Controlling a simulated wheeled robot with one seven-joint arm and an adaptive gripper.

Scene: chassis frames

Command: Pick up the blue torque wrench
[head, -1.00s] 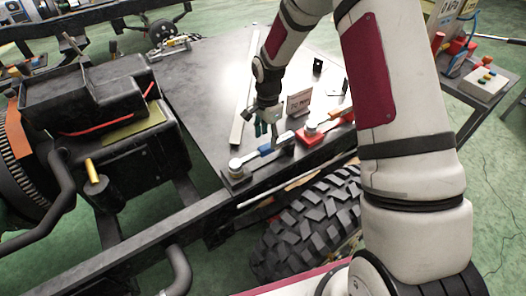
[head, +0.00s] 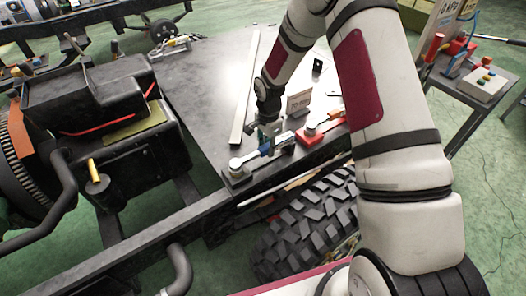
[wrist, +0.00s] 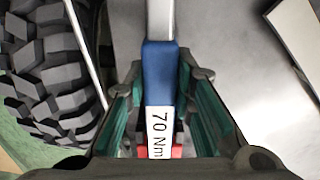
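The blue torque wrench (head: 265,151) lies along a dark holder near the front edge of the dark table, its round silver head at the left end. In the wrist view its blue handle (wrist: 160,72) and a white part marked "70 Nm" run between the fingers. My gripper (head: 270,133) is down over the handle from above. In the wrist view my gripper (wrist: 163,76) has one green-padded finger on each side of the handle. Narrow gaps show beside the handle, so it looks open around it. Contact at the fingertips is hard to judge.
A red holder (head: 309,137) with an orange-handled tool stands close right of the wrench. A small sign (head: 299,103) stands behind. A long pale bar (head: 245,90) lies on the table to the left. A big tyre (head: 305,215) is below the front edge.

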